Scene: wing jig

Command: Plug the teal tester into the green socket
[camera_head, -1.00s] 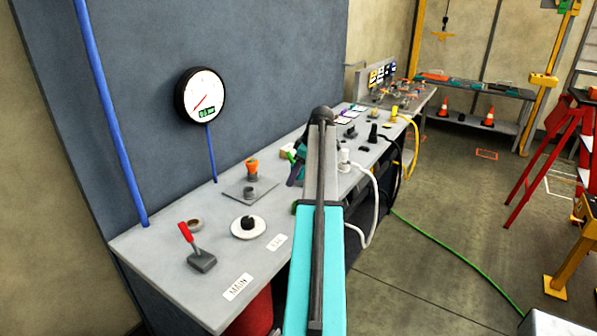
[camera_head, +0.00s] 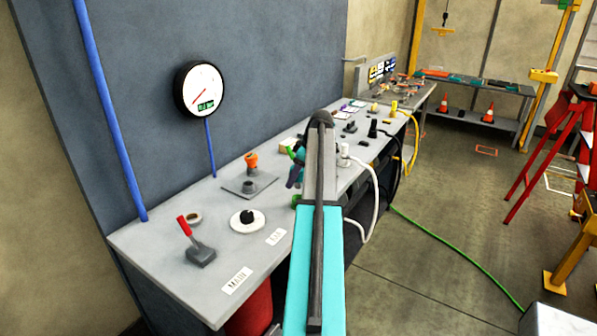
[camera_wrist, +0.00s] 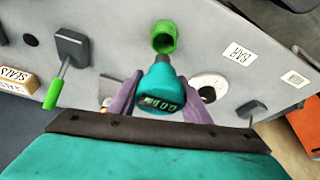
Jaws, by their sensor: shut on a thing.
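The teal tester (camera_wrist: 161,88) is between the purple fingers of my gripper (camera_wrist: 160,100) in the wrist view, with its small lit display facing the camera. My gripper is shut on it. The green socket (camera_wrist: 164,37), a round hollow piece on the grey bench, is just beyond the tester in the wrist view. The two look apart, but the height between them is hard to tell. In the head view my gripper (camera_head: 296,172) is over the bench, partly hidden by my arm. A green piece (camera_head: 296,200) beside my arm there may be the socket.
A lever with a green handle (camera_wrist: 55,92) stands left of the tester. A white dial (camera_wrist: 209,86) is close on the right. The bench (camera_head: 150,245) also holds a red-handled lever (camera_head: 196,242) and an orange knob (camera_head: 251,160). White, black and yellow cables hang off its edge.

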